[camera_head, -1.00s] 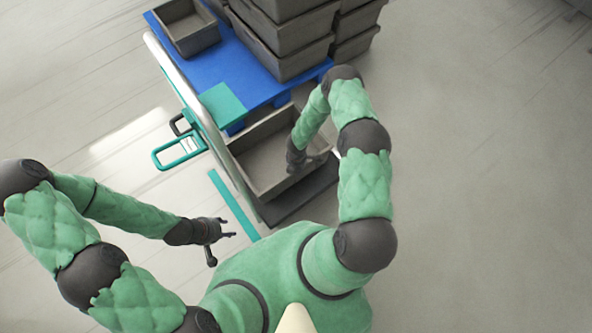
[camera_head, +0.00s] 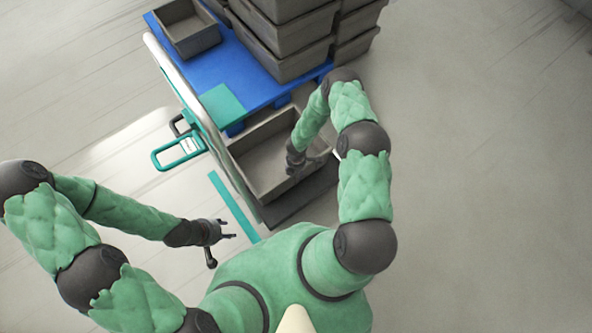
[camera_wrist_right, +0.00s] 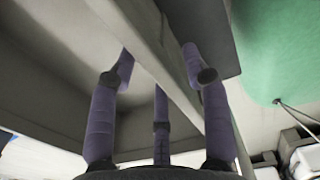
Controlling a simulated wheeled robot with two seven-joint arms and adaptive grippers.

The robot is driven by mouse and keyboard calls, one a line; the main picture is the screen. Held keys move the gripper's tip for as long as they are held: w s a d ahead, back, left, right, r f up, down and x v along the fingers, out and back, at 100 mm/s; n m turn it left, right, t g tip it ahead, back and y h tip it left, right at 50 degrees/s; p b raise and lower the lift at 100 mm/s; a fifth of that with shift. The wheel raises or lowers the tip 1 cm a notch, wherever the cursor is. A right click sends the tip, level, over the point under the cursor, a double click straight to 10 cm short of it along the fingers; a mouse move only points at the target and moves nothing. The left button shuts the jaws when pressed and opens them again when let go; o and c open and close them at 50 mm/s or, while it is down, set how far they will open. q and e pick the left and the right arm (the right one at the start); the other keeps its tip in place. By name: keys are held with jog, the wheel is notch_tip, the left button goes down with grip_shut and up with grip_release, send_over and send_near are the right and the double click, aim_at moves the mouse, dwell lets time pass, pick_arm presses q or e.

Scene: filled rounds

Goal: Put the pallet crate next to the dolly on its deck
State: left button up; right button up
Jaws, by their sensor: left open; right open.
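An open, empty grey crate (camera_head: 262,172) is close in front of me, beside the blue deck (camera_head: 205,62). A dark flat surface (camera_head: 312,197) shows along its near right side; I cannot tell whether it is a base or a shadow. A silver push bar (camera_head: 180,82) runs along the left of deck and crate. My right gripper (camera_head: 297,160) is open at the crate's right wall. In the right wrist view its fingers (camera_wrist_right: 160,70) are spread either side of the wall rim (camera_wrist_right: 172,65), not visibly closed on it. My left gripper (camera_head: 230,230) is open and empty, left of the crate.
Stacked grey crates (camera_head: 285,50) fill the right of the blue deck, and a small open crate (camera_head: 186,30) stands at its far left. A teal panel (camera_head: 222,103) and teal handle frame (camera_head: 178,152) are by the bar. The floor at right is clear.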

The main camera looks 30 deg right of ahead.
notch_tip(320, 180, up, 12)
jog(key=p, duration=0.5)
pick_arm(q)
jog(key=shift+r, duration=2.65)
pick_arm(e)
jog(key=s+a+r+m+y, duration=0.2)
jog(key=s+a+r+m, duration=0.3)
jog(key=m, duration=0.6)
jog(key=s+a+r+m+y, duration=0.2)
jog(key=s+a+r+m, duration=0.4)
jog(key=s+a+m, duration=0.3)
jog(key=shift+s+a+m, duration=0.4)
jog(key=shift+a+m, duration=0.25)
jog(key=shift+m, duration=0.35)
